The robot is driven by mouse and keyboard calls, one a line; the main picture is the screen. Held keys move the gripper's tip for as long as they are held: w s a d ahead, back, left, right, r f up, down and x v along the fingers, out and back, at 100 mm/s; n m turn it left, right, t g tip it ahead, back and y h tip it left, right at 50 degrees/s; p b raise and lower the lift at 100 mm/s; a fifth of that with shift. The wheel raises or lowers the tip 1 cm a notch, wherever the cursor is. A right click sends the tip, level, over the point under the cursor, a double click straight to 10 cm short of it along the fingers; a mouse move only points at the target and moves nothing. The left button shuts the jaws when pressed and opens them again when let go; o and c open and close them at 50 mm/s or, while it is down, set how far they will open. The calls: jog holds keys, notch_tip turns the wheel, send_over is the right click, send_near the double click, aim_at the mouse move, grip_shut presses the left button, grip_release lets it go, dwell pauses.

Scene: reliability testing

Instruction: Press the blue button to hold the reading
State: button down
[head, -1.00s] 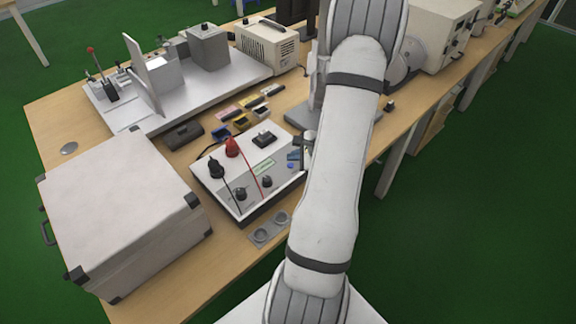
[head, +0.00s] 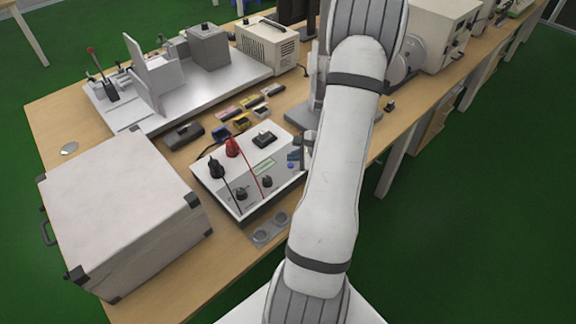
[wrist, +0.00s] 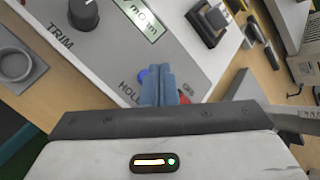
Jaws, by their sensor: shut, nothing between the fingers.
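The white instrument box (head: 211,184) lies on the wooden table with a grey sloping top panel. Its small round blue button (head: 291,166) is near the right end of the panel. In the wrist view the blue button (wrist: 141,75) sits beside the "HOLD" lettering and is partly hidden behind my fingers. My gripper (wrist: 159,70) is shut and empty, its blue-grey fingertips pointing at the panel just right of the button. In the head view my gripper (head: 294,155) is just above the button. I cannot tell whether the fingertips touch the panel.
On the panel are a TRIM knob (wrist: 84,13), a small display (wrist: 139,16) and a black rocker switch (wrist: 208,24). Red (head: 232,147) and black (head: 216,168) plugs with leads stand at its left. A large case (head: 120,205) is at left, and a grey two-cup holder (head: 270,230) in front.

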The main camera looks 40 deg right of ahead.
jog(key=shift+f, duration=0.2)
jog(key=shift+f+b, duration=0.3)
jog(key=shift+b, duration=0.55)
jog(key=shift+f+b, duration=0.4)
jog(key=shift+b, duration=0.25)
dwell(0.4)
jog(key=shift+r, duration=0.15)
jog(key=shift+r+p, duration=0.4)
jog(key=shift+r, duration=0.35)
notch_tip(320, 180, up, 6)
jog(key=p, duration=0.3)
dwell(0.5)
